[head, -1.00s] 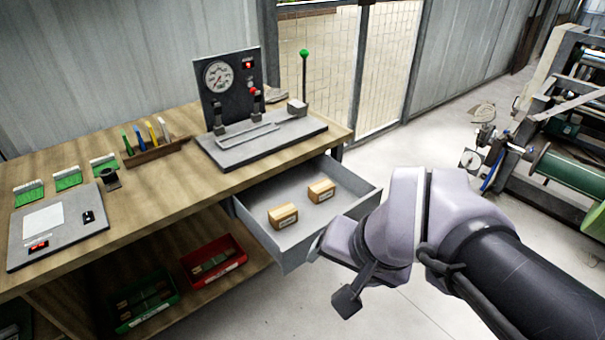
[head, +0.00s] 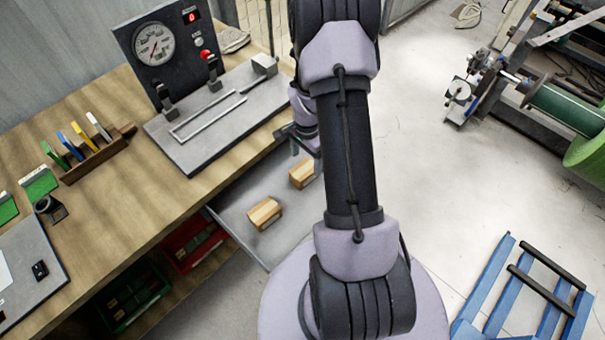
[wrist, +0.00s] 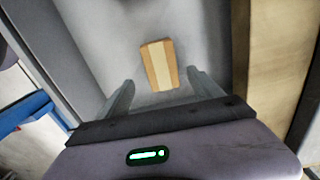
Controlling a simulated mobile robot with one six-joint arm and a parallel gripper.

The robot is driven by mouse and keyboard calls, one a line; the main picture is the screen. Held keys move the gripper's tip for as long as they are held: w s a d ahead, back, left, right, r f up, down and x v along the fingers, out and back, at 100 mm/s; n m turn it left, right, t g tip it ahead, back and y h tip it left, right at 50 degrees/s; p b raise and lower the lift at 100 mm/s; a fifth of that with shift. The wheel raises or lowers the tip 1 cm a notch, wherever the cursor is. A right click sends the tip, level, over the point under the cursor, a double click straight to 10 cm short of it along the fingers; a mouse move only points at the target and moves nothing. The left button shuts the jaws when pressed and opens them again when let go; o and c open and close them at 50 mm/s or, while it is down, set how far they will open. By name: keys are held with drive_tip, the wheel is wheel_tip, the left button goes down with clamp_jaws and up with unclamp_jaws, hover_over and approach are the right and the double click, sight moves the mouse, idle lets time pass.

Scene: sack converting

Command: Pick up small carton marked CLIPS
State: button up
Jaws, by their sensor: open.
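Two small tan cartons lie in the open grey drawer (head: 236,212) in the head view. One carton (head: 265,213) is nearer the drawer's lower left. The other carton (head: 302,173) is close to my arm. No lettering is readable on either, so I cannot tell which is marked CLIPS. My gripper (wrist: 160,79) is open and empty in the wrist view. A carton (wrist: 159,65) with a pale band lies just beyond and between its fingertips, apart from them. In the head view my arm partly hides the gripper, above the drawer's far end.
The wooden bench (head: 110,215) borders the drawer on the left, with a gauge fixture (head: 155,45) on it. Red (head: 190,243) and green (head: 135,298) bins sit below. A blue frame (head: 530,290) stands lower right. Clear floor lies right of my arm.

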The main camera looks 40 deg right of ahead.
sight(306, 171)
drive_tip(key=f+b, duration=0.1)
drive_tip(key=f, duration=0.1)
drive_tip(key=f+b, duration=0.1)
drive_tip(key=f, duration=0.4)
drive_tip(key=shift+s+a+f+b, duration=0.1)
drive_tip(key=shift+s+a+b, duration=0.2)
drive_tip(key=shift+b, duration=0.1)
drive_tip(key=c, duration=1.5)
